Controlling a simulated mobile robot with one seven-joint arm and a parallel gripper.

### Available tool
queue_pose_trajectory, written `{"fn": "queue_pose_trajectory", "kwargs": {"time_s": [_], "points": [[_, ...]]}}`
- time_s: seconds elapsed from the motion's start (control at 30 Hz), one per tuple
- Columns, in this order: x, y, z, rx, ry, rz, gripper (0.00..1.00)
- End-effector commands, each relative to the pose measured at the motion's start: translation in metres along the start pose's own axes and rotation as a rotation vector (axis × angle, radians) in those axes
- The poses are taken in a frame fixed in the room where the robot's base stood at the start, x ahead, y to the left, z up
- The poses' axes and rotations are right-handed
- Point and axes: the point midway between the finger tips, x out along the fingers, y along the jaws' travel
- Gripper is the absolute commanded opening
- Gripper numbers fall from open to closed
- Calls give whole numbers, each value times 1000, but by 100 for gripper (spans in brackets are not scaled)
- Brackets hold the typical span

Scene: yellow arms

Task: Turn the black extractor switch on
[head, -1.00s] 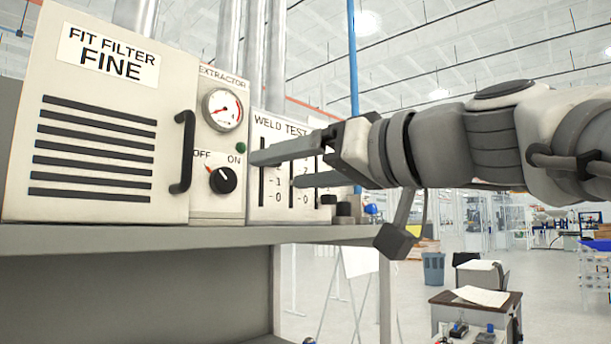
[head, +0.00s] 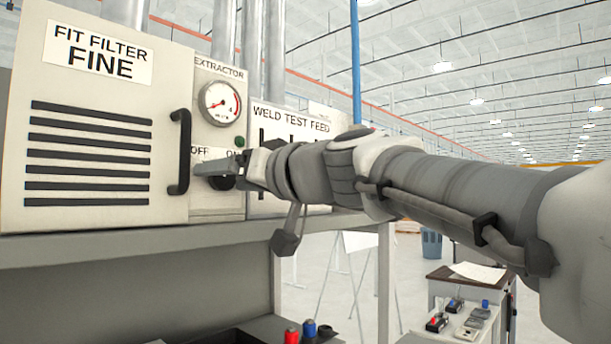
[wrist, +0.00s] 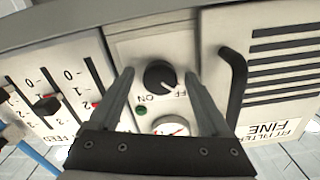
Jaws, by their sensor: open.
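The black extractor switch (head: 222,184) is a round knob on the white extractor panel, below a gauge. My gripper (head: 205,168) is in front of it and covers its upper part and some of the ON/OFF lettering in the head view. In the wrist view, which is upside down, the switch (wrist: 159,75) shows whole, with its pointer mark toward OFF. My open gripper (wrist: 160,74) has one finger on each side of the switch, with a gap on both sides. I cannot tell how far the fingertips are from the panel.
A black handle (head: 180,152) on the filter box stands just left of the switch, and close to one finger in the wrist view. The gauge (head: 220,103) and a green lamp (head: 240,142) are above. The weld test feed panel (head: 291,120) with sliders is to the right.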

Motion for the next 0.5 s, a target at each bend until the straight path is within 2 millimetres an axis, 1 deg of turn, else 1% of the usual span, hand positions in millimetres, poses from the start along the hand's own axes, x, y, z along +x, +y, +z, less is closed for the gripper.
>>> {"fn": "queue_pose_trajectory", "kwargs": {"time_s": [0.07, 0.1, 0.17, 0.2, 0.27, 0.3, 0.37, 0.5], "points": [[0, 0, 0, 0, 0, 0, 79], [0, 0, 0, 0, 0, 0, 72], [0, 0, 0, 0, 0, 0, 61], [0, 0, 0, 0, 0, 0, 54], [0, 0, 0, 0, 0, 0, 43], [0, 0, 0, 0, 0, 0, 36], [0, 0, 0, 0, 0, 0, 25], [0, 0, 0, 0, 0, 0, 0]]}}
